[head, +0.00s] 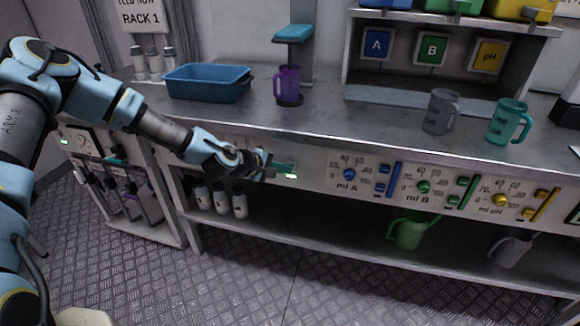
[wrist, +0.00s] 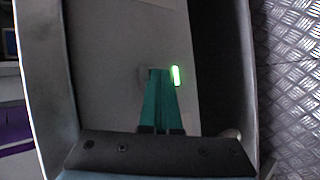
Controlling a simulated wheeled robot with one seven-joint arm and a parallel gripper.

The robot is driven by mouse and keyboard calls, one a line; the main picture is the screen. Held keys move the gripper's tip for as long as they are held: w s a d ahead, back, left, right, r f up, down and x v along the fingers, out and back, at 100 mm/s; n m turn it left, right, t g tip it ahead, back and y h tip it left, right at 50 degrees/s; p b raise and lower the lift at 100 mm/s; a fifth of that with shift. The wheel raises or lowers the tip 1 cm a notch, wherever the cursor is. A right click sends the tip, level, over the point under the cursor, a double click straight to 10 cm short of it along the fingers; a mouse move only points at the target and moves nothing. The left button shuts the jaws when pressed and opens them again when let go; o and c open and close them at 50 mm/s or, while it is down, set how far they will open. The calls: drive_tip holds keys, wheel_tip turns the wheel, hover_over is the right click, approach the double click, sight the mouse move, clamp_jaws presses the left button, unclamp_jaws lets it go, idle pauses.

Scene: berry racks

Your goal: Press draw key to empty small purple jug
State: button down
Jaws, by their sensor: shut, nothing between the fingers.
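The small purple jug (head: 289,82) stands upright on the counter, below a teal-topped dispenser (head: 294,33) on a grey column. My gripper (head: 286,170) is at the front panel (head: 311,171) below the counter edge, with its teal fingers together and nothing held between them. In the wrist view, my gripper (wrist: 161,72) points straight at the panel (wrist: 110,60), and its tips are at or very near the surface. A green light (wrist: 176,76) glows just right of the tips. The draw key is mostly hidden by the fingers, and I cannot tell whether it is pressed.
A blue tub (head: 207,84) sits left of the jug. A grey jug (head: 440,111) and a teal jug (head: 508,122) stand on the counter at right. Dials and coloured keys line the panel right of my gripper. White bottles (head: 221,199) stand on the lower shelf (head: 330,232).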

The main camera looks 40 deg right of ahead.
drive_tip(key=shift+s+a, duration=0.1)
drive_tip(key=shift+a, duration=0.05)
drive_tip(key=shift+s+a, duration=0.4)
drive_tip(key=shift+a, duration=0.2)
drive_tip(key=shift+s+a+p, duration=0.2)
drive_tip(key=shift+s+a, duration=0.25)
drive_tip(key=shift+a, duration=0.25)
drive_tip(key=shift+s+a+p, duration=0.2)
drive_tip(key=shift+s+a, duration=0.2)
drive_tip(key=shift+a, duration=0.3)
drive_tip(key=shift+s+a+p, duration=0.2)
drive_tip(key=shift+s+a, duration=0.25)
drive_tip(key=shift+a, duration=0.25)
